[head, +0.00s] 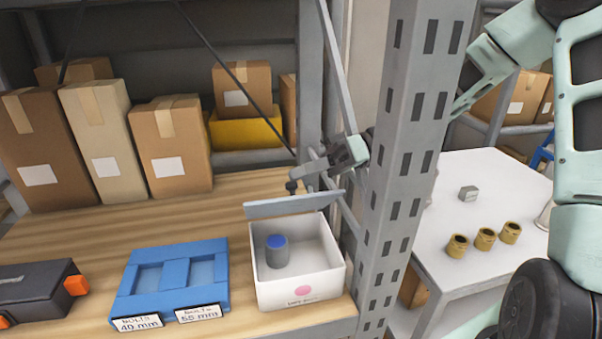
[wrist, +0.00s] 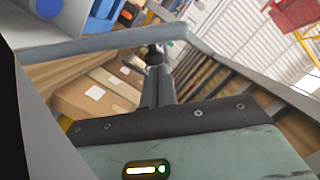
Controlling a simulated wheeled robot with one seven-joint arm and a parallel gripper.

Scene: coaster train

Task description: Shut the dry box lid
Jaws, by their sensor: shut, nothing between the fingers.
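The dry box (head: 301,292) is a white open-topped bin with a pink dot, at the right end of the wooden shelf. Its grey lid (head: 293,204) stands raised along the back edge, so the box is open. A grey canister with a blue top (head: 277,251) stands inside; a blue round patch (wrist: 45,8) at the upper left of the wrist view looks like that top. My gripper (head: 292,186) is shut and empty, just behind and above the lid's top edge; contact cannot be told. In the wrist view, my gripper's fingertips (wrist: 154,52) lie near a grey edge that looks like the lid (wrist: 100,42).
A blue two-bay tray (head: 172,280) and a black case with orange latches (head: 38,290) sit left of the box. Cardboard cartons (head: 170,150) line the back. A grey perforated post (head: 405,150) stands close right of the box. A white table (head: 480,190) is beyond it.

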